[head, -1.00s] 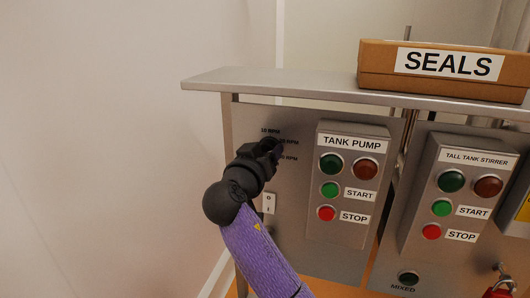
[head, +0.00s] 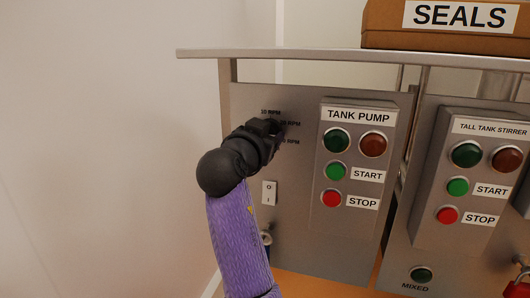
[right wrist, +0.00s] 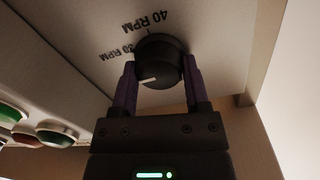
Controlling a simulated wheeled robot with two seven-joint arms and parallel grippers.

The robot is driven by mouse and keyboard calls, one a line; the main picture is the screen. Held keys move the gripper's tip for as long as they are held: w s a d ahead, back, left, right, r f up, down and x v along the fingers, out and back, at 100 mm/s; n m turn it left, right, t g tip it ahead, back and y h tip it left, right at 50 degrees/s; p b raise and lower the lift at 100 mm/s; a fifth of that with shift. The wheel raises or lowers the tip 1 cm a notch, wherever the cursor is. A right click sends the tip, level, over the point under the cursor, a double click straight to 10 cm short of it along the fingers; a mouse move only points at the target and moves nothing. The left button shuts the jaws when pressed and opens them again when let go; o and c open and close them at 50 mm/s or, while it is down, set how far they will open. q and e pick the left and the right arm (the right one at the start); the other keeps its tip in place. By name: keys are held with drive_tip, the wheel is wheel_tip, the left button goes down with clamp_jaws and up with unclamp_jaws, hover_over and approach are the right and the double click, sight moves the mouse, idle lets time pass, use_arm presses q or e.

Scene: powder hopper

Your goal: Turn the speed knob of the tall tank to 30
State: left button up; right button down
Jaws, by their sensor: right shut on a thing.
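The black round speed knob (right wrist: 158,62) shows in the right wrist view on the grey panel, with a white pointer line on its face. The line points left and slightly down in that view. The label 40 RPM (right wrist: 148,22) is above the knob, and 30 RPM (right wrist: 117,53) is at its upper left. My right gripper (right wrist: 160,72) is shut on the knob, one finger on each side. In the head view my right gripper (head: 270,130) covers the knob and part of the RPM labels (head: 290,123). My left gripper is not in view.
Beside the knob is the TANK PUMP box (head: 355,165) with lamps and buttons. A white switch (head: 269,193) sits just below my gripper. The TALL TANK STIRRER box (head: 480,190) stands further right. A SEALS carton (head: 450,35) lies on the steel shelf (head: 300,57) above.

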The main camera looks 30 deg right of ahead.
drive_tip(key=shift+m+b, duration=1.95)
drive_tip(key=shift+m, duration=1.15)
drive_tip(key=shift+c, duration=0.4)
unclamp_jaws()
drive_tip(key=shift+s, duration=0.1)
drive_tip(key=b+v, duration=0.3)
drive_tip(key=v, duration=0.7)
